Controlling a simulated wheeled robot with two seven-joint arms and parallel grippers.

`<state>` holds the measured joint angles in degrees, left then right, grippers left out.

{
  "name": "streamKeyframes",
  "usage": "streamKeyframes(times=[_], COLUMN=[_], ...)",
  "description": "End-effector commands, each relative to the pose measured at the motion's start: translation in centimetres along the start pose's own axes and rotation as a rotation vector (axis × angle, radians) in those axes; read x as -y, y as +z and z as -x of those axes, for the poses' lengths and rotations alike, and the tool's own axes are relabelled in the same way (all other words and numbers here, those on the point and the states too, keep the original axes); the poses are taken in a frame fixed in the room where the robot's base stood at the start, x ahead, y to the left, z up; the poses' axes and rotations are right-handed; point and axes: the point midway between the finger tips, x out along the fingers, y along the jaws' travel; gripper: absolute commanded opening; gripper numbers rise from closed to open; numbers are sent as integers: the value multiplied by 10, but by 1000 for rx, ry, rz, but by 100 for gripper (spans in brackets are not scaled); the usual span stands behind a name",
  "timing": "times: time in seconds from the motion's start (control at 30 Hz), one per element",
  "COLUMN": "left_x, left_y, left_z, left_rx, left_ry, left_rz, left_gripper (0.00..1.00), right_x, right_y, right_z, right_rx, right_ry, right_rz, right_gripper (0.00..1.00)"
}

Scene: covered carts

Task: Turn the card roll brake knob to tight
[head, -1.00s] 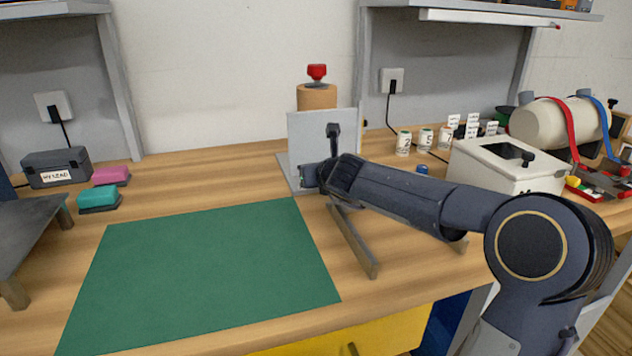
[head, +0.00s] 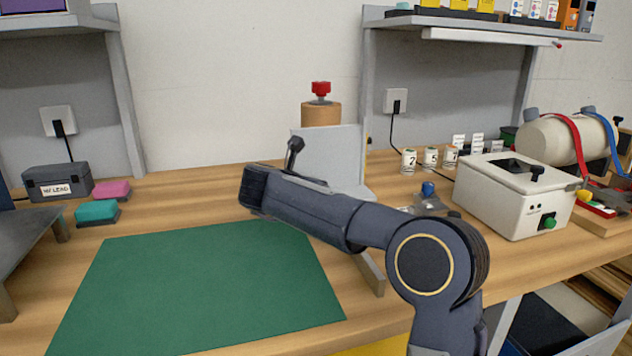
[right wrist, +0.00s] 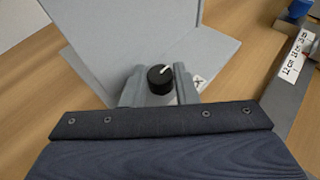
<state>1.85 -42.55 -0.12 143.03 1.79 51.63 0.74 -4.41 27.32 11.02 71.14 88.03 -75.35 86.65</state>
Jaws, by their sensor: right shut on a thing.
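The card roll (head: 321,114) is brown and stands upright behind a pale grey stand (head: 338,150), with a red piece (head: 321,88) on top. In the right wrist view a round black knob (right wrist: 158,82) with a white pointer line is on the stand. The line points up and to the right in that view. My right gripper (right wrist: 160,75) has a finger on each side of the knob and is shut on it. A small white label (right wrist: 198,82) is partly hidden beside the right finger. My left gripper is not in view.
A green mat (head: 200,285) lies clear at front left. Pink (head: 112,190) and teal (head: 97,211) blocks and a dark box (head: 57,183) are at left. A white machine (head: 510,195) and small numbered pots (head: 430,157) are at right. A grey bar (right wrist: 290,68) with a numbered scale lies nearby.

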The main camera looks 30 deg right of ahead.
Motion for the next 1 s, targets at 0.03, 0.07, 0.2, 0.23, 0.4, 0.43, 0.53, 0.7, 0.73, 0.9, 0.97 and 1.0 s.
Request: streamKeyframes(times=[0.03,0.07,0.2,0.23,0.4,0.43,0.53,0.7,0.73,0.9,0.97,1.0], left_x=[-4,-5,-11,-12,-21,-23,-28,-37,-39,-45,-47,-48], left_y=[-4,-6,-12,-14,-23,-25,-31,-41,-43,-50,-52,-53], left_z=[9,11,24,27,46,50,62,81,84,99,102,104], left_rx=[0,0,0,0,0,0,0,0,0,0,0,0], left_ry=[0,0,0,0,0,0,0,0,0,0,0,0], left_rz=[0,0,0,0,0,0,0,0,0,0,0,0], left_gripper=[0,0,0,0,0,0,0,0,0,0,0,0], right_x=[-4,-4,-6,-6,-8,-8,-9,-10,-10,-10,-10,-10], right_y=[2,2,3,3,4,4,5,5,5,3,2,2], right_z=[2,2,2,2,1,1,0,-1,-1,-3,-4,-4], right_rx=[-4,-4,-4,-4,-4,-4,-5,-5,-5,-6,-6,-6], right_ry=[-39,-66,-191,-217,-366,-391,-473,-591,-609,-692,-713,-726], right_rz=[-12,-23,-73,-85,-146,-156,-190,-239,-247,-280,-288,-294], right_gripper=[4,4,4,4,4,4,4,4,4,4,4,4])
